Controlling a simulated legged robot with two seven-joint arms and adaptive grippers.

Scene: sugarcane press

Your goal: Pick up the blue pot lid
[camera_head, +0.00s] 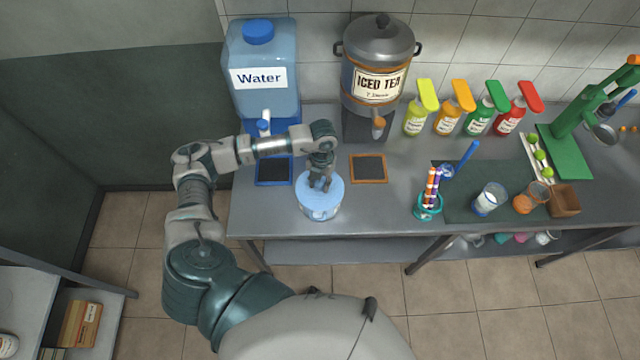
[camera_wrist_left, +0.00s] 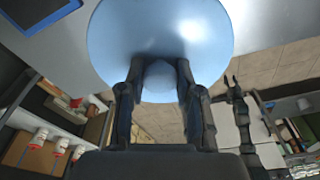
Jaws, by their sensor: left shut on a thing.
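The blue pot lid (camera_head: 316,185) is a light blue round disc over the blue pot (camera_head: 321,212), near the front edge of the counter. My left gripper (camera_head: 320,184) comes down from above and is shut on the lid's knob. In the left wrist view the lid (camera_wrist_left: 160,35) fills the top, and its round knob (camera_wrist_left: 160,80) sits between the two fingers of my left gripper (camera_wrist_left: 158,78). I cannot tell whether the lid is resting on the pot or slightly raised.
The water dispenser (camera_head: 262,75) and iced tea urn (camera_head: 378,60) stand behind. A wood-framed mat (camera_head: 368,168) lies right of the pot. Several syrup bottles (camera_head: 447,118), a teal straw holder (camera_head: 428,206), glasses (camera_head: 489,199) and a green press (camera_head: 572,125) are farther right.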

